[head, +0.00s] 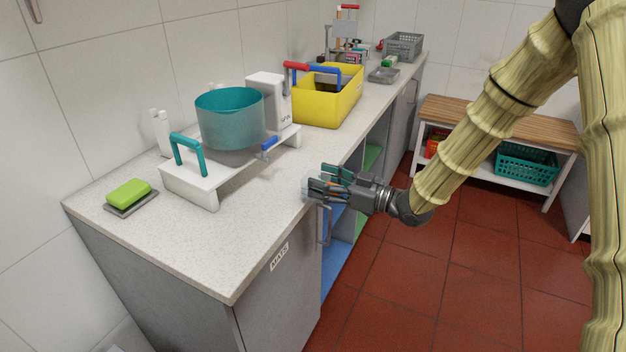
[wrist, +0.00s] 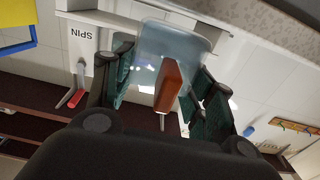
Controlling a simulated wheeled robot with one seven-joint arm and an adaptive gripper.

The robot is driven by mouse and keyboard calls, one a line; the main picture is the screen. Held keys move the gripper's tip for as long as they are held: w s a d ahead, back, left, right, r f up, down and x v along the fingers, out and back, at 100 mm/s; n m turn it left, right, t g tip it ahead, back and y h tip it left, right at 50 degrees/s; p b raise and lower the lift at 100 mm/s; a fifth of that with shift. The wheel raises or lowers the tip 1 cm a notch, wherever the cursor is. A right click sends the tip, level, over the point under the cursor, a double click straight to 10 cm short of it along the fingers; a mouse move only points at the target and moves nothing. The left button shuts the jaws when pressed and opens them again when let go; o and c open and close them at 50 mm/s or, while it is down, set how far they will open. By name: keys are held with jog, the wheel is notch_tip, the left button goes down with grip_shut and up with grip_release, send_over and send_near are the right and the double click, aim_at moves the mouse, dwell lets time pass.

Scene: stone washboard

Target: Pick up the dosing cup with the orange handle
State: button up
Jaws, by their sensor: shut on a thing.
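The dosing cup is a clear, pale bluish cup (wrist: 180,42) with an orange handle (wrist: 168,86). In the wrist view it sits between the teal finger pads of my gripper (wrist: 165,84), with the handle pointing back toward the palm. In the head view my gripper (head: 322,187) is at the front edge of the counter, pointing left. The pale cup (head: 306,187) shows faintly at its fingertips, and the fingers hide the handle. My gripper is shut on the cup. I cannot tell whether the cup touches the counter.
A white stand (head: 190,185) with a teal tub (head: 230,118) is left of my gripper on the counter (head: 200,245). A yellow caddy (head: 325,105) stands farther back, and a green sponge (head: 128,192) lies front left. Open shelves lie below the counter edge. The red floor is clear.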

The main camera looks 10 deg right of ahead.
jog(key=shift+v, duration=2.25)
jog(key=shift+d, duration=0.1)
notch_tip(320, 180, down, 7)
jog(key=s+d+m+t+h, duration=0.2)
jog(key=m+t+h, duration=0.5)
jog(key=h, duration=0.2)
jog(key=shift+s+m+h, duration=0.3)
jog(key=shift+m+h, duration=0.1)
